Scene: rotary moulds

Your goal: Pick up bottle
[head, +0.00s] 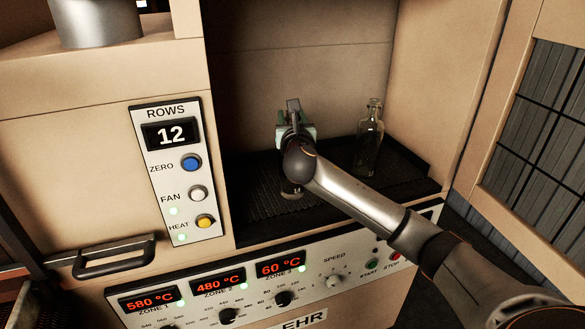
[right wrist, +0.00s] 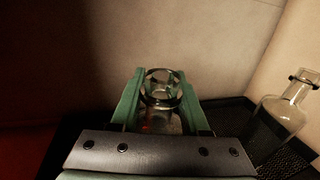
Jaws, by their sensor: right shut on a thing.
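My right gripper (head: 295,122) reaches into the machine's recess. In the right wrist view its green fingers (right wrist: 161,100) are shut on a clear glass bottle (right wrist: 162,88), around its neck. In the head view my own gripper and arm hide most of this held bottle; I cannot tell if its base touches the mesh. A second clear glass bottle (head: 369,140) stands upright on the dark mesh to the right, apart from the gripper. It also shows at the right edge of the right wrist view (right wrist: 287,112). My left gripper is not in view.
The dark mesh floor (head: 262,198) has a raised black rim. Beige walls (head: 330,70) close the recess at back and sides. A control panel (head: 170,165) with buttons is on the left, and a front panel with knobs and red displays (head: 217,283) is below.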

